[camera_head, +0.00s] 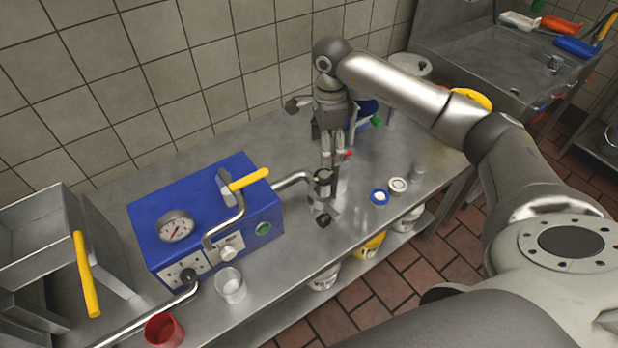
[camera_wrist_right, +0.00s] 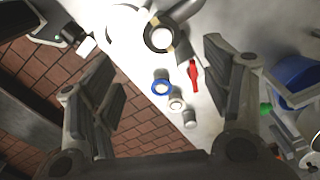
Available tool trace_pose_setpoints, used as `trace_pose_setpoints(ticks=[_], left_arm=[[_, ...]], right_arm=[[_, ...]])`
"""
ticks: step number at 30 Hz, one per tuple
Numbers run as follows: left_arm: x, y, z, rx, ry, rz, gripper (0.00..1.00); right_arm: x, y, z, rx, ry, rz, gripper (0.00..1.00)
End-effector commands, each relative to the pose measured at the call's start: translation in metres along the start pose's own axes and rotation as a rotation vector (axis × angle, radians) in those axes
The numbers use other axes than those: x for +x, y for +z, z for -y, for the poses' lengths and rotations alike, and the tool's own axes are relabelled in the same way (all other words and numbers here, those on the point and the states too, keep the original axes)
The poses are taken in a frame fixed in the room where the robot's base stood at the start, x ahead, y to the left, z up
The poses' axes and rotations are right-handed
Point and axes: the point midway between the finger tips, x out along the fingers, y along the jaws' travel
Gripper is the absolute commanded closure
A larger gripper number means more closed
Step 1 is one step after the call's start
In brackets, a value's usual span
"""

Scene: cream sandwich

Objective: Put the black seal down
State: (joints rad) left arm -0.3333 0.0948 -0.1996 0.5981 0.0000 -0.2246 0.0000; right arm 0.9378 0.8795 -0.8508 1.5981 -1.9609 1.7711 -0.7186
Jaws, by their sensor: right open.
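My right gripper (camera_head: 332,152) points down over the bench in the head view, beside the outlet end of a bent metal pipe. In the right wrist view its two fingers are wide apart, with nothing held between them (camera_wrist_right: 160,62). A dark round-ended fitting (camera_head: 323,178) sits at the pipe end; in the wrist view a dark ring (camera_wrist_right: 160,38) with a pale centre shows near the fingers. I cannot tell for certain whether this ring is the black seal. A small dark piece (camera_head: 323,219) shows below the pipe end. My left gripper is out of view.
A blue machine (camera_head: 215,222) with a gauge and yellow-handled lever stands left. A blue-rimmed white lid (camera_head: 379,197), a white round piece (camera_head: 398,186) and a grey cylinder (camera_head: 417,171) stand right of the pipe. A clear cup (camera_head: 230,286) and red cup (camera_head: 163,330) are in front.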

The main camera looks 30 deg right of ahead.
Motion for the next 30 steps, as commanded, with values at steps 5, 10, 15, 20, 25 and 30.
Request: trace_pose_setpoints(ticks=[5,10,15,20,25,30], left_arm=[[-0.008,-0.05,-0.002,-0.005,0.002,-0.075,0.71],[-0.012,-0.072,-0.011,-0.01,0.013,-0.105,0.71],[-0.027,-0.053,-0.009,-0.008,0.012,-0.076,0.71],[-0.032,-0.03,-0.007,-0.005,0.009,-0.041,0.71],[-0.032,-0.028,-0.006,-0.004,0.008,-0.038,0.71],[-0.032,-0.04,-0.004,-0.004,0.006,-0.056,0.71]], right_arm=[[0.029,0.001,-0.001,-0.002,0.005,0.0,0.28],[0.041,0.002,-0.001,-0.003,0.003,0.0,0.28],[0.061,0.004,-0.003,-0.003,0.007,0.0,0.28],[0.084,0.005,-0.002,-0.003,0.003,0.001,0.28],[0.092,0.004,-0.002,-0.003,0.001,0.0,0.28],[0.092,0.004,-0.002,-0.003,0.001,0.0,0.28]])
